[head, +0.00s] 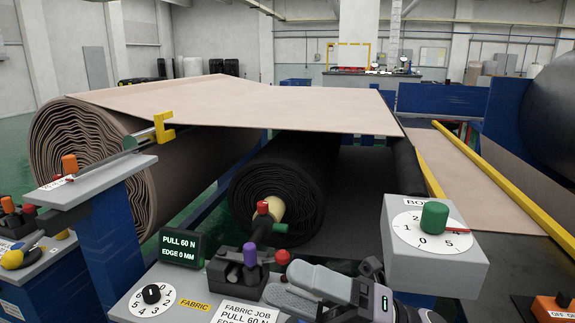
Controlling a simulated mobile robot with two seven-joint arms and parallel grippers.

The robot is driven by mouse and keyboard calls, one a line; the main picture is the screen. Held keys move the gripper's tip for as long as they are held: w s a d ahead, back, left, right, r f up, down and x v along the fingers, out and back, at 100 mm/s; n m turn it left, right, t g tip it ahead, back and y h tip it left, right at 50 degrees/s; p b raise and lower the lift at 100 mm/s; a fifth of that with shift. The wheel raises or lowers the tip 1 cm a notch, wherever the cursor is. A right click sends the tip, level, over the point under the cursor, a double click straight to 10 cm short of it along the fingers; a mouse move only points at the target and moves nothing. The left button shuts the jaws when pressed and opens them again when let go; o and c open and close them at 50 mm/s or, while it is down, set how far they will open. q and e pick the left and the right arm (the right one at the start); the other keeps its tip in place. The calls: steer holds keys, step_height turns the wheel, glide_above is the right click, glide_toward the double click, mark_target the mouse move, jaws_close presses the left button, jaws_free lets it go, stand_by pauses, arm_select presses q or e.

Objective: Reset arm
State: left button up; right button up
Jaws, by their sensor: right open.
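My right gripper (281,281) is low in the middle of the head view, its grey fingers apart with nothing seen between them. It is over the right end of the grey control panel (190,285), just right of a dark lever block with a purple-topped lever (250,255). A red ball knob (282,257) shows directly behind the fingertips; I cannot tell whether they touch. A dark roll (285,185) lies behind, with a tan core end and a red and green handle (265,225) in front of it. My left gripper is not in view.
A grey box with a green dial knob (434,217) stands close right of my right gripper. A large beige fabric roll (85,150) is at left, near a grey bracket with a yellow end (164,127). The panel display (181,247) reads "PULL 60 N, EDGE 0 MM".

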steer(key=w+d+f+m+t+h, duration=0.1)
steer(key=d+f+m+t+h, duration=0.4)
steer(key=m, duration=0.4)
steer(key=w+d+f+m+t+h, duration=0.1)
steer(key=d+f+m+t+h, duration=0.1)
steer(key=f+m+t+h, duration=0.5)
steer(key=w+d+f+m+t+h, duration=0.2)
steer(key=d+f+m+t+h, duration=0.15)
steer(key=f+m, duration=0.6)
steer(key=s+d+f+m+g+h, duration=0.2)
steer(key=s+d+f+m+g, duration=0.1)
steer(key=s+f+m, duration=0.3)
steer(key=s+d+f+m+g+h, duration=0.3)
steer(key=s+d+f+m, duration=0.2)
steer(key=s+f, duration=0.4)
step_height(320, 180, down, 2)
steer(key=shift+d+f+m+h, duration=0.1)
steer(key=shift+d+m+h, duration=0.25)
steer(key=shift+m, duration=0.1)
